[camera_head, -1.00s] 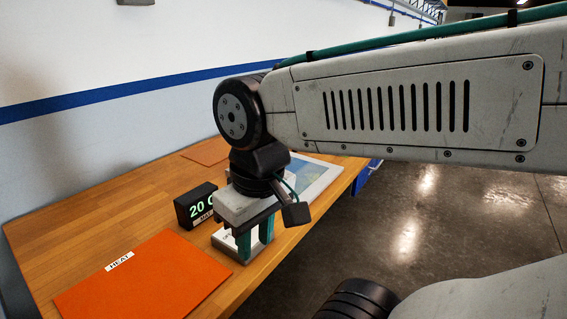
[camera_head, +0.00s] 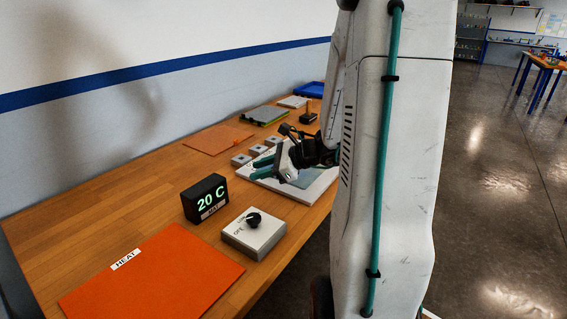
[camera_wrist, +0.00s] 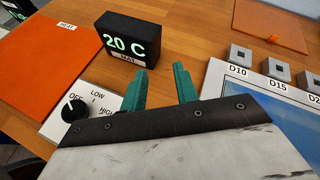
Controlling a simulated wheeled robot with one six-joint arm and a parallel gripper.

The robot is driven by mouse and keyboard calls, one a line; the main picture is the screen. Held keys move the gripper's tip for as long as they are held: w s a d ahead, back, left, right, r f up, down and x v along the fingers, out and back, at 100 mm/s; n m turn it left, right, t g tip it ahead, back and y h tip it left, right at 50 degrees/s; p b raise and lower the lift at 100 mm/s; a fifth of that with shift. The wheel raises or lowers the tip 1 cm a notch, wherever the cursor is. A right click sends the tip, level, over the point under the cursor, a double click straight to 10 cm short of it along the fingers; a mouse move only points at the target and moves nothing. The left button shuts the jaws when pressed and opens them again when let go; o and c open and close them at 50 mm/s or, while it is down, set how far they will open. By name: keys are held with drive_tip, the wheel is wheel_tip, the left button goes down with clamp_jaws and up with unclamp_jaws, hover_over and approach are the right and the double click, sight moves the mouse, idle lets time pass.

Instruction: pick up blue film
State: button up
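A light blue sheet-like area (camera_wrist: 288,104) lies on a white board at the right of the wrist view, partly hidden by my gripper's body. I cannot tell whether it is a loose film or part of the board. In the head view the white board (camera_head: 284,190) lies under my gripper, and my arm covers its right part. My gripper (camera_wrist: 161,80) has its two teal fingers apart with nothing between them. In the head view my gripper (camera_head: 262,165) is tilted and points left, over the board's left side.
A control box with a black knob (camera_head: 255,228), a black "20 C" display (camera_head: 206,199) and an orange HEAT mat (camera_head: 150,275) are nearer. An orange sheet (camera_head: 215,139), several grey blocks (camera_head: 257,151) and a blue tray (camera_head: 310,89) lie farther along the table.

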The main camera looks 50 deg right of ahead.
sight(274, 178)
drive_tip(key=d+f+m+h, duration=0.1)
drive_tip(key=d+m, duration=0.1)
drive_tip(key=d, duration=0.1)
drive_tip(key=s+d+f+m+t+h, duration=0.1)
drive_tip(key=d+f+m+h, duration=0.1)
drive_tip(key=d, duration=0.2)
drive_tip(key=d+f+m+t+h, duration=0.1)
drive_tip(key=d+f+m, duration=0.1)
drive_tip(key=d+m, duration=0.1)
drive_tip(key=shift+s+d+f, duration=0.2)
drive_tip(key=shift+s+d, duration=0.05)
drive_tip(key=shift+d, duration=0.5)
drive_tip(key=shift+w+f, duration=0.2)
drive_tip(key=shift+w, duration=0.15)
drive_tip(key=x, duration=0.6)
drive_tip(key=shift+w, duration=0.4)
clamp_jaws()
